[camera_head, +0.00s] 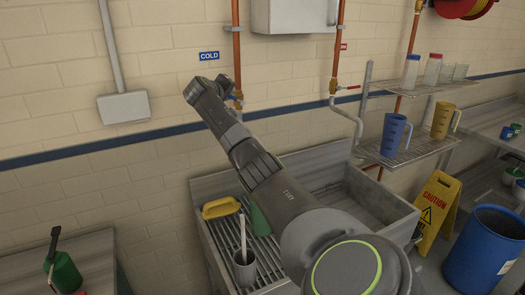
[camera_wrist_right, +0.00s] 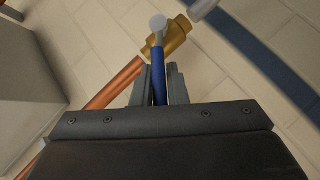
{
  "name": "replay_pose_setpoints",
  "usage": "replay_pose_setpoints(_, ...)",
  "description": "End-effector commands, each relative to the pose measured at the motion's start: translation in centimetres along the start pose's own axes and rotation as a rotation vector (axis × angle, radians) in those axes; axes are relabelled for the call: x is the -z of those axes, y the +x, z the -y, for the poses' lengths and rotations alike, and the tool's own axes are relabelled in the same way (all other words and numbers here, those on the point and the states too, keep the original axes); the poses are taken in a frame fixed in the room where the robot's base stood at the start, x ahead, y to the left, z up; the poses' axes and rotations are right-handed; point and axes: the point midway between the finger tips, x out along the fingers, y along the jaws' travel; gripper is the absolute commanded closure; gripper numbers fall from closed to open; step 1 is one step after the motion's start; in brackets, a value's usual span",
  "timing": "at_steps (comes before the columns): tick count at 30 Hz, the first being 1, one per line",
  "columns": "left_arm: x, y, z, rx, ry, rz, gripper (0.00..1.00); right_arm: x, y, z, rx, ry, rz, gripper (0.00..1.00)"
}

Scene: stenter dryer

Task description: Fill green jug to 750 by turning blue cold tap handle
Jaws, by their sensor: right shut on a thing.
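The cold tap is on the copper pipe below the blue COLD sign (camera_head: 209,56). In the right wrist view its blue handle (camera_wrist_right: 159,78) joins a brass valve body (camera_wrist_right: 168,40). My right gripper (camera_wrist_right: 158,72) is shut on this handle, with one finger on each side. In the head view my right gripper (camera_head: 232,93) is at the cold pipe, and the arm hides most of the tap. A green thing (camera_head: 259,220), perhaps the green jug, stands in the sink, mostly hidden behind my arm. Its scale and water level cannot be seen. My left gripper is not in view.
The steel sink (camera_head: 405,222) holds a yellow object (camera_head: 221,207) and a grey cup (camera_head: 244,270). A rack at right bears a blue jug (camera_head: 394,136) and a yellow jug (camera_head: 442,121). A caution sign (camera_head: 437,212) and blue drum (camera_head: 484,250) stand right of the sink.

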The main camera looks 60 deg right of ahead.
Motion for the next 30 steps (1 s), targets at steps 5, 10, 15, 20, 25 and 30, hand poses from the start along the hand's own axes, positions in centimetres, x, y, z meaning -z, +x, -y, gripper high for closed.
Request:
replay_pose_setpoints(5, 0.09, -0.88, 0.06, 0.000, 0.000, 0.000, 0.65, 0.11, 0.08, -0.71, 0.060, 0.062, 0.018, 1.00)
replay_pose_setpoints(10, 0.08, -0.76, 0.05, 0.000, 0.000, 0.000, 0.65, 0.06, 0.10, -0.61, 0.062, 0.064, 0.018, 1.00)
replay_pose_setpoints(15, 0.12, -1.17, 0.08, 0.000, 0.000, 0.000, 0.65, 0.15, 0.12, -1.02, 0.082, 0.085, 0.024, 1.00)
replay_pose_setpoints(20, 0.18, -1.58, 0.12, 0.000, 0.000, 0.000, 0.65, 0.08, 0.25, -1.28, 0.128, 0.130, 0.038, 1.00)
replay_pose_setpoints(25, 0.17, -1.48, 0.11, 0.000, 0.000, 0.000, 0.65, 0.05, 0.27, -1.19, 0.127, 0.129, 0.037, 1.00)
replay_pose_setpoints(30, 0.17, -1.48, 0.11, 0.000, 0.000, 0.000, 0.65, 0.05, 0.26, -1.19, 0.126, 0.128, 0.036, 1.00)
